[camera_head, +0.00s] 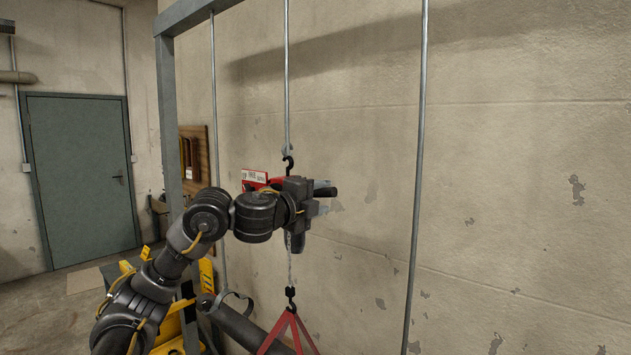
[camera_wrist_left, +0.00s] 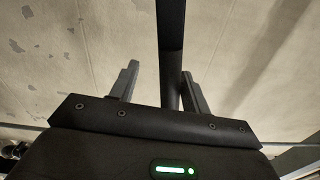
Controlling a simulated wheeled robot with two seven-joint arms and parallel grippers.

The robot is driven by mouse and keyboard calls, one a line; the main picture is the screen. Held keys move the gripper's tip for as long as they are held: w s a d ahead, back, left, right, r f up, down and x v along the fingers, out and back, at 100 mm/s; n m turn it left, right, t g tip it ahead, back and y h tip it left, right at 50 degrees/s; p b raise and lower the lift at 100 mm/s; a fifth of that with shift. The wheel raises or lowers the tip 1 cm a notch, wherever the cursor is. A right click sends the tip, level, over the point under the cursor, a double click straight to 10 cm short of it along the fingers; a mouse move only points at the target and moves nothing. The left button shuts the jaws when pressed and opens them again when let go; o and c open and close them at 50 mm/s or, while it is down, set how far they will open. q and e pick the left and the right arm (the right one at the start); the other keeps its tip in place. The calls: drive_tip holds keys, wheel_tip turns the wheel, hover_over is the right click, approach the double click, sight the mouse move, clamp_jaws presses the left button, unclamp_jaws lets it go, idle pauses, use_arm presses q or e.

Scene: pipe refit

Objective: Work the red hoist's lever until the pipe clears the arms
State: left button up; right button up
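The red hoist (camera_head: 277,184) hangs from a black hook on a rod, mostly hidden behind my left gripper (camera_head: 322,196). A dark bar, apparently its lever (camera_wrist_left: 170,45), runs between the two fingers in the left wrist view. My left gripper (camera_wrist_left: 160,88) is open around the bar; the bar is close to the right finger, with a gap to the left one. Below the hoist a chain and hook hold a red triangular sling (camera_head: 270,340). The dark pipe (camera_head: 238,322) slopes at the bottom. Whether it touches the yellow arms is unclear. My right gripper is not in view.
A yellow stand (camera_head: 168,328) is behind my left arm. A grey frame post (camera_head: 167,120) rises at left, and thin vertical rods (camera_head: 417,170) hang on both sides of the hoist. The wall (camera_head: 530,180) at right has clear space before it. A green door (camera_head: 82,180) is far left.

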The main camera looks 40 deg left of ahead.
use_arm(q)
drive_tip(key=shift+f, duration=0.15)
drive_tip(key=shift+m, duration=0.8)
wheel_tip(320, 180, down, 4)
drive_tip(key=b, duration=0.3)
drive_tip(key=shift+b, duration=0.4)
drive_tip(key=f+b, duration=0.2)
drive_tip(key=a+f+m+b, duration=0.1)
drive_tip(key=b, duration=0.1)
drive_tip(key=shift+a+f+m, duration=0.1)
drive_tip(key=shift+f+m, duration=0.2)
drive_tip(key=shift+f, duration=0.1)
